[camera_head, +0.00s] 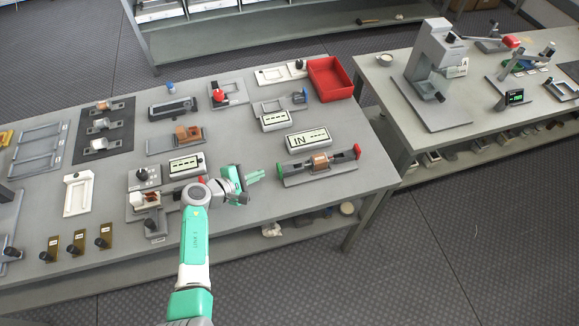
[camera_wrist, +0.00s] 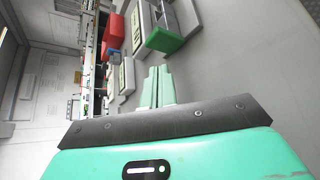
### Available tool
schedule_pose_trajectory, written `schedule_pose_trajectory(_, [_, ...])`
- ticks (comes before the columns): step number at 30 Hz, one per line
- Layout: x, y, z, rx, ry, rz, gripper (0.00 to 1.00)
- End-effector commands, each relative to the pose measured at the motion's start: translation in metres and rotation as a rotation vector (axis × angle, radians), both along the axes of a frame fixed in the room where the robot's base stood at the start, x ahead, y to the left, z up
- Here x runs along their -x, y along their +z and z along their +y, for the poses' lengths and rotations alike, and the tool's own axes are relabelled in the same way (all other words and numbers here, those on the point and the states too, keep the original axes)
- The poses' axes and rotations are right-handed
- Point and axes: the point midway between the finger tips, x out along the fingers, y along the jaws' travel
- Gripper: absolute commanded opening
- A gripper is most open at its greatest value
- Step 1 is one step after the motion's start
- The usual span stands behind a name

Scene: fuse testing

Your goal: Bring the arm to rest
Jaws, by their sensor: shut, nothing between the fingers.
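My gripper (camera_head: 254,176) is at the end of the green and white arm, over the front middle of the grey bench (camera_head: 262,211) in the head view. Its fingers point right, towards the copper-coloured fuse on its holder. In the wrist view, the two pale green fingers (camera_wrist: 156,86) lie side by side and are shut, with nothing held. The height of the gripper above the bench is hard to tell.
A fuse fixture (camera_head: 318,166) with red and green ends stands right of my gripper. Display boxes (camera_head: 308,139) and a red bin (camera_head: 331,79) lie further back. A small display (camera_head: 187,165) and fixture stand close left. The floor in front is clear.

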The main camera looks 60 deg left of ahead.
Motion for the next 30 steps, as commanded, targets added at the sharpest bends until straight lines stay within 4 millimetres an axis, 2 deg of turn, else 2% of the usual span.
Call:
schedule_pose_trajectory(5, [0.010,0.005,0.001,0.000,0.000,0.000,0.00])
schedule_pose_trajectory(23, [0.010,0.004,0.001,0.001,-0.001,0.000,0.00])
schedule_pose_trajectory(24, [0.007,0.007,0.001,-0.011,-0.008,0.004,0.00])
schedule_pose_trajectory(26, [-0.014,0.025,-0.002,-0.093,-0.058,0.030,0.00])
schedule_pose_trajectory(29, [-0.071,0.079,-0.016,-0.335,-0.186,0.093,0.00])
schedule_pose_trajectory(30, [-0.096,0.105,-0.026,-0.451,-0.239,0.115,0.00])
